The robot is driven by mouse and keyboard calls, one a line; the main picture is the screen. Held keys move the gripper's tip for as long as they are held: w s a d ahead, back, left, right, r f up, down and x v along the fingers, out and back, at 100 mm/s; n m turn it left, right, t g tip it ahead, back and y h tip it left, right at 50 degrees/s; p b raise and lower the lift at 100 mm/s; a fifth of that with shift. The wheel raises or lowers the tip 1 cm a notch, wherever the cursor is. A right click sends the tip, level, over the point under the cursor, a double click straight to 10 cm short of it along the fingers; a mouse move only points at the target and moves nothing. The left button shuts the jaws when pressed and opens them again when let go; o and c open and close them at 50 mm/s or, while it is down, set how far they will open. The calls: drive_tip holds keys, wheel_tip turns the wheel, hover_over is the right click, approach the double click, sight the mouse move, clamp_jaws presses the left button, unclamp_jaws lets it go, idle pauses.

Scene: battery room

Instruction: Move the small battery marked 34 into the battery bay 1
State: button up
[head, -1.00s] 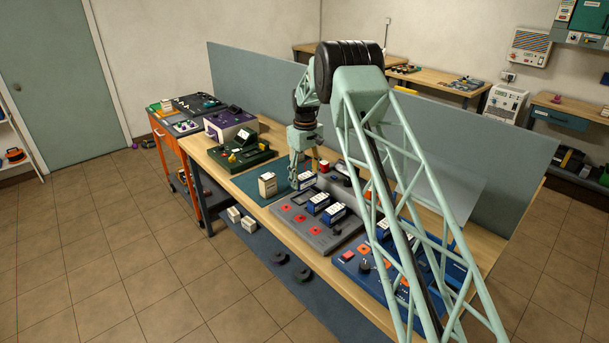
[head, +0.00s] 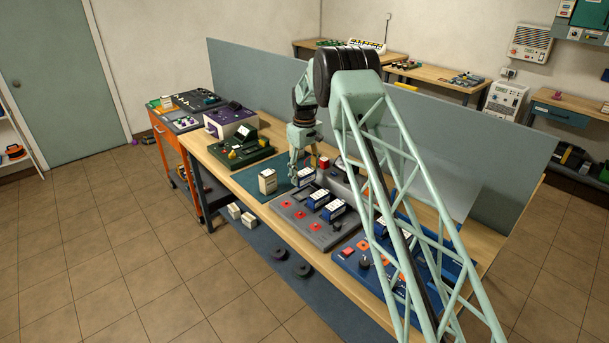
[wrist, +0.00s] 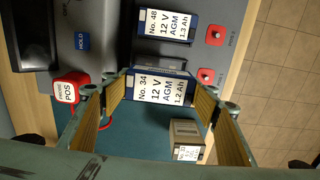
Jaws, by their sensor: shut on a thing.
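The small battery marked 34 (wrist: 160,89) is a dark blue block with a white label. My gripper (wrist: 160,85) is shut on it, with one finger on each side. In the head view my gripper (head: 304,172) holds the battery (head: 306,177) at the far left end of the grey battery panel (head: 290,213). In the wrist view the battery is beside a dark recess (wrist: 160,57) next to the red terminal marked POS 1 (wrist: 206,75). Battery 48 (wrist: 166,25) sits past that recess. I cannot tell how high battery 34 is above the panel.
A beige battery (head: 267,182) stands on the teal mat (head: 245,180). It also shows close below battery 34 in the wrist view (wrist: 186,140).

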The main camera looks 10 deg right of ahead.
sight(305, 172)
drive_tip(key=shift+f+b, duration=0.7)
drive_tip(key=shift+f, duration=1.9)
drive_tip(key=shift+f+b, duration=0.45)
drive_tip(key=shift+f, duration=0.15)
idle(1.0)
drive_tip(key=o, duration=0.9)
drive_tip(key=shift+r+p, duration=1.8)
drive_tip(key=shift+r, duration=3.7)
